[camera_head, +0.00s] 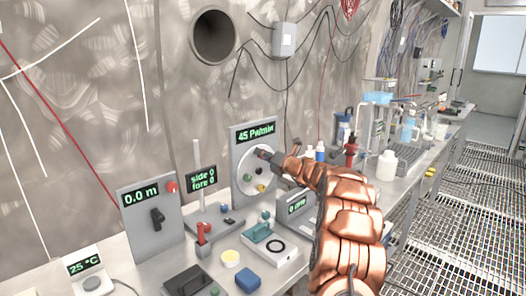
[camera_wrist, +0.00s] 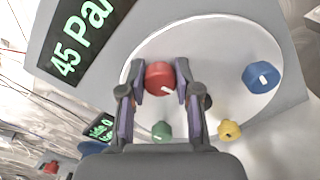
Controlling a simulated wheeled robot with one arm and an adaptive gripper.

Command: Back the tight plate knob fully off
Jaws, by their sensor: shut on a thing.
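The round white plate (camera_wrist: 215,60) is set on an upright grey panel whose display (camera_head: 256,134) reads 45 Pa/min. It carries a red knob (camera_wrist: 159,76), a blue knob (camera_wrist: 261,76), a yellow knob (camera_wrist: 229,130) and a green knob (camera_wrist: 162,132). Whether the knob is tight cannot be seen.
Left of the plate panel stand a side/fore display (camera_head: 201,179) and a 0.0 m panel (camera_head: 146,226). A red-handled lever (camera_head: 203,232), a blue block (camera_head: 248,278) and a teal-topped device (camera_head: 258,234) crowd the bench in front. Bottles (camera_head: 387,163) stand to the right.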

